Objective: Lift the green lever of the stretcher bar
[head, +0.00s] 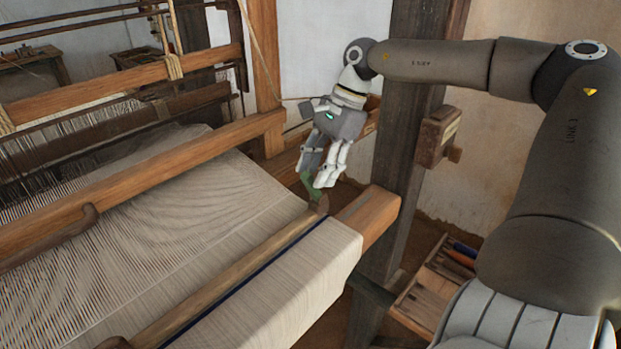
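The green lever (311,186) is a small green piece at the far right end of the stretcher bar (235,275). The stretcher bar is a long wooden bar lying across the pale cloth, beside a dark blue stripe. My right gripper (315,178) points down at the lever from above, with its fingertips right at the lever's upper part. The fingers partly cover the lever. Whether they touch or grip it cannot be told. My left gripper is not in view.
The pale cloth (305,280) runs over the loom's front beam (371,213). A wooden beam (150,180) crosses the warp behind it. A dark post (402,150) with a wooden block (437,137) stands right of my gripper. A tool box (420,298) sits low at right.

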